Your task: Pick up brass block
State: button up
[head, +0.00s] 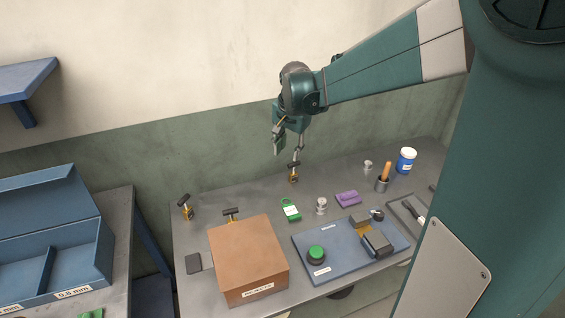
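My gripper (289,148) hangs over the back of the grey table with its fingers apart, open and seemingly empty. Just below it stands a small brass piece with a black T-shaped top (294,178), apart from or very near the right fingertip; I cannot tell which. A similar brass piece (188,213) stands at the table's back left. Another black-topped piece (231,214) is partly hidden behind the brown box. A brass-coloured part (361,228) shows on the blue board beside a dark block. I cannot tell which of these is the brass block.
The brown box (248,262) stands at the front left. The blue board (330,245) carries a green button (316,254). A green tag (290,210), a silver piece (321,205), a purple block (348,198) and a blue jar (406,160) stand around. Blue bins (60,270) are at left.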

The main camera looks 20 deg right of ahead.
jog(key=w+d+f+m+g, duration=0.1)
jog(key=w+d+f+m, duration=0.25)
jog(key=w+f, duration=0.35)
jog(key=m+g, duration=0.1)
jog(key=m, duration=0.1)
send_over(294, 173)
notch_tip(294, 173, down, 10)
jog(key=shift+a+r+p, duration=0.15)
jog(key=shift+p, duration=0.15)
jog(key=shift+w+d+f+m+g, duration=0.2)
jog(key=shift+w+f+m+g, duration=0.1)
jog(key=shift+f, duration=0.35)
jog(key=shift+f, duration=1.25)
jog(key=shift+f+b, duration=0.85)
jog(key=shift+f, duration=1.75)
grip_shut()
